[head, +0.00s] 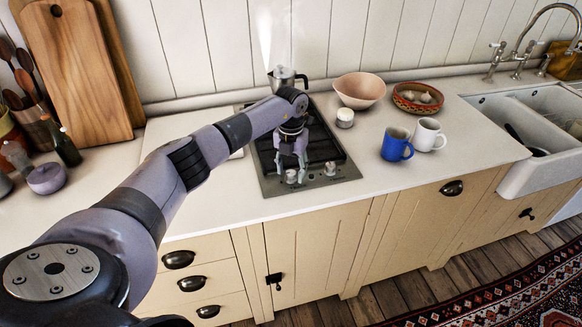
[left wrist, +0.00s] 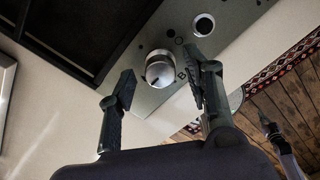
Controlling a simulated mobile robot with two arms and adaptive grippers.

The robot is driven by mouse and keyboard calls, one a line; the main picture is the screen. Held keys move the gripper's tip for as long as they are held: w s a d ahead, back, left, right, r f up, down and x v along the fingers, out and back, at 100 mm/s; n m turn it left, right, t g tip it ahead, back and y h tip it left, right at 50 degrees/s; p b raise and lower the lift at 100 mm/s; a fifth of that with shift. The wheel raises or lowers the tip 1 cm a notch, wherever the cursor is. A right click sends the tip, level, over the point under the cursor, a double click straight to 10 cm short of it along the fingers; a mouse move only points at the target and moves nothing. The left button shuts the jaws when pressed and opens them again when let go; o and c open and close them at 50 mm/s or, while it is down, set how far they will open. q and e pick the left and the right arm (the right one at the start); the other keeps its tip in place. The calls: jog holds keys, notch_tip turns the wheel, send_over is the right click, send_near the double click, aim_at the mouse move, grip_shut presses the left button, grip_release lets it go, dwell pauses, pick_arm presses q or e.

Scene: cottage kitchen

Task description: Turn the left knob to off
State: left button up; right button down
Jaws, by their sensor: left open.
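The left knob (head: 291,176) is a pale metal knob at the front of the hob (head: 313,183). My left gripper (head: 292,163) is open, pointing down over it. In the left wrist view, the left knob (left wrist: 160,69) shows in the gap ahead of my open fingers (left wrist: 160,88), one on each side. I see no clear contact. A dark mark shows on the knob, but its setting is too small to read. The right knob (head: 330,169) sits a little to the right; it also shows in the left wrist view (left wrist: 203,25).
A metal pot (head: 287,78) stands at the back of the hob. Right of it are a small white jar (head: 345,117), a pink bowl (head: 360,90), a blue mug (head: 396,145) and a white mug (head: 428,134). What looks like my right gripper (left wrist: 268,127) shows small over the floor.

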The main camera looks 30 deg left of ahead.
pick_arm(q)
jog(key=shift+f, duration=0.1)
jog(key=shift+c, duration=0.5)
grip_shut()
